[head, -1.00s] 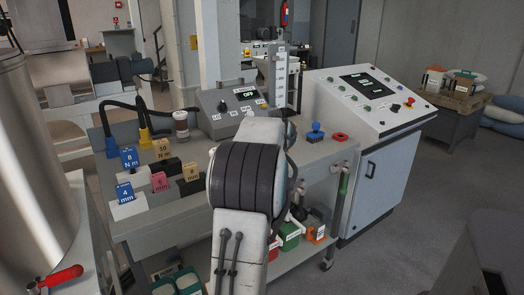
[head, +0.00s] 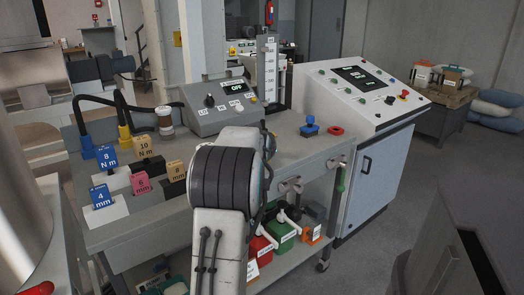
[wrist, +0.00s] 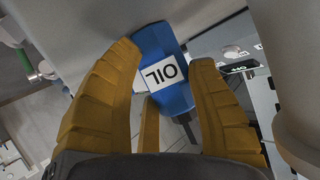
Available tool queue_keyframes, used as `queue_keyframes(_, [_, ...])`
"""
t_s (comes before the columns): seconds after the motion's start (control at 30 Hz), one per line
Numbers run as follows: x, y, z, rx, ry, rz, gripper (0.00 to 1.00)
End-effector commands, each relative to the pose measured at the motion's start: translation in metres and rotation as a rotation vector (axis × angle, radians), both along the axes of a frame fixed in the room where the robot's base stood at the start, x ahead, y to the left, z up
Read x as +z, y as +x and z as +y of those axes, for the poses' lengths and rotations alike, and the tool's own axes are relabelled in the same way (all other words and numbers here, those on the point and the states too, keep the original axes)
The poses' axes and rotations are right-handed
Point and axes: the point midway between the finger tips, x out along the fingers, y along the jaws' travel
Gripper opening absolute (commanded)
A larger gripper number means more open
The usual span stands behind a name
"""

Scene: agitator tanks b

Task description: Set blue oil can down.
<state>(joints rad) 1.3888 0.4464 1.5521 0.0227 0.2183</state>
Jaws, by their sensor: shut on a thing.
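The blue oil can (wrist: 176,96) shows in the wrist view, with a white label reading OIL. It sits between the yellow-orange fingers of my gripper (wrist: 165,58), which is shut on it. The can looks tilted in the wrist picture. Its lower end is partly hidden by the fingers. In the head view neither the can nor my gripper can be made out; my own arm blocks the middle of the picture. I cannot tell whether the can touches any surface.
A grey cart (head: 290,147) holds a control box (head: 222,104), numbered blocks, a blue knob-like piece (head: 310,126) and a red ring (head: 336,131). Green (head: 283,231), red (head: 261,245) and orange (head: 312,234) items stand on its lower shelf. A console (head: 368,165) stands right. Open floor lies at right.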

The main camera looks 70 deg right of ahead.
Motion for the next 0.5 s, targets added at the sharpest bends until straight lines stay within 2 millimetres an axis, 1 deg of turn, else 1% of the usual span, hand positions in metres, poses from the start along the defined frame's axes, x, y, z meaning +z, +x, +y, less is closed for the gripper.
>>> queue_keyframes(0.23, [0.002,-0.0001,-0.0003,0.0,-0.005,-0.001,0.16])
queue_keyframes(0.37, [-0.0014,0.0,-0.0003,0.0,-0.005,-0.001,0.16])
queue_keyframes(0.4, [-0.0013,0.0,-0.0001,0.0,-0.001,0.0,0.57])
queue_keyframes(0.5, [-0.0015,0.0,-0.0001,0.0,0.0,0.0,0.66])
